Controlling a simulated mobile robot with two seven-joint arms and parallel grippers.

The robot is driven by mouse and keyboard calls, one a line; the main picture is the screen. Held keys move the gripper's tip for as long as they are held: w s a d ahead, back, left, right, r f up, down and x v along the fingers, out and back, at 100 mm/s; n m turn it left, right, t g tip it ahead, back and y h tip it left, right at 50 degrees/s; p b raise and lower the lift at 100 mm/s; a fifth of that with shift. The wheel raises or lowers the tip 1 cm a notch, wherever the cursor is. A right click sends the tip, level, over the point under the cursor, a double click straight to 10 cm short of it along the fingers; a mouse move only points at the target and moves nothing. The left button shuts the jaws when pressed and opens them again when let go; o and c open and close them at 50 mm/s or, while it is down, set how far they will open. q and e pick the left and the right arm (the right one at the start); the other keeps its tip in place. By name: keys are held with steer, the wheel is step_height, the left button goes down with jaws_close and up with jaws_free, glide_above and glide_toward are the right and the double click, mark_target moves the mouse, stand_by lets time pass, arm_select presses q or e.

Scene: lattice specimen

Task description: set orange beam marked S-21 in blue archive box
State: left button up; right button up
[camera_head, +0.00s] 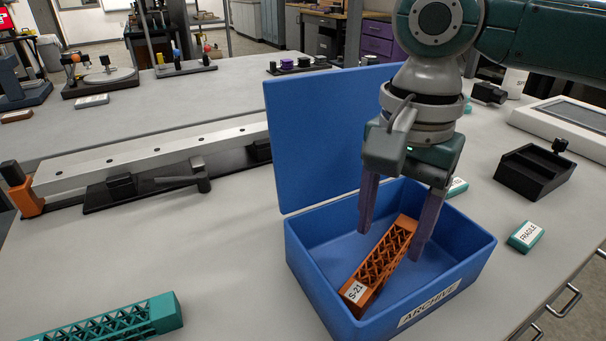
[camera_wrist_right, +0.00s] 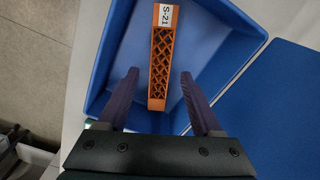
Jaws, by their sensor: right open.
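The orange lattice beam (camera_head: 378,262) with a white S-21 label lies inside the blue archive box (camera_head: 300,251), slanted across its floor. The box stands on the table with its lid raised at the back and an ARCHIVE label on its front. My right gripper (camera_head: 392,246) is open above the beam, its two purple fingers reaching into the box on either side of it. In the right wrist view the beam (camera_wrist_right: 162,60) lies between and beyond the open fingers (camera_wrist_right: 160,90), with nothing gripped. My left gripper is not in view.
A teal lattice beam (camera_head: 105,324) lies at the front left. A small teal FRAGILE block (camera_head: 525,236) and a black holder (camera_head: 538,171) are right of the box. A long metal rail (camera_head: 150,161) with a hammer-like tool (camera_head: 190,177) stands behind left.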

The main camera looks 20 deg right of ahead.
mark_target(385, 253)
step_height(385, 253, up, 9)
steer(key=p, duration=0.1)
stand_by(0.3)
